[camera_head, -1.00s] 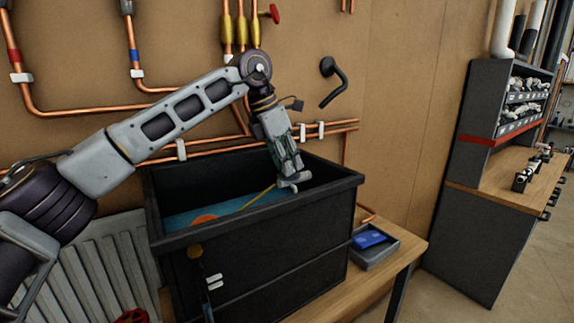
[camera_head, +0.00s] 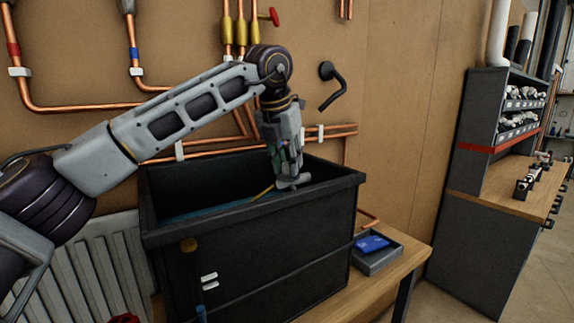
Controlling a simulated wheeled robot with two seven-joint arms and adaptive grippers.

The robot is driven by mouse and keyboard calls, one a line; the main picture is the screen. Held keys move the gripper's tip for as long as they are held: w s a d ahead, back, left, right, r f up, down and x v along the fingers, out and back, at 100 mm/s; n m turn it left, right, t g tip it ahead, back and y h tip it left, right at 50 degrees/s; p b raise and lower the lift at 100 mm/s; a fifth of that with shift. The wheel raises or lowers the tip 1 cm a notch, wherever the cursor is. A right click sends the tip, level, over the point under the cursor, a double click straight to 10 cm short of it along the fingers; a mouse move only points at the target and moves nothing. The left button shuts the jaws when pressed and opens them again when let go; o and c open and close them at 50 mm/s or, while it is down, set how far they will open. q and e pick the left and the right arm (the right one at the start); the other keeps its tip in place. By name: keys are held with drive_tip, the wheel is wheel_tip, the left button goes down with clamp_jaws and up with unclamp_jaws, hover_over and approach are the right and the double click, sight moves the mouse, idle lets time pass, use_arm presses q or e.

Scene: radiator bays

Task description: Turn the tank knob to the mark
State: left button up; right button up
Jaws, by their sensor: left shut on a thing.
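The black open-topped tank (camera_head: 275,258) stands on the wooden bench, with blue water (camera_head: 205,211) low inside. My left gripper (camera_head: 291,182) reaches down into the tank's right part, just behind the front rim. The tank knob itself is hidden by the fingers, and I cannot make out the mark. My right gripper is not in view.
A grey tray (camera_head: 378,256) with a blue item sits right of the tank. Copper pipes (camera_head: 80,108) and a black wall lever (camera_head: 332,86) are behind. A white radiator (camera_head: 82,265) stands at left. A shelved workbench (camera_head: 487,180) is farther right.

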use_arm(q)
drive_tip(key=shift+n, duration=0.4)
drive_tip(key=o, duration=1)
drive_tip(key=shift+d+v, duration=0.2)
drive_tip(key=shift+v, duration=5.8)
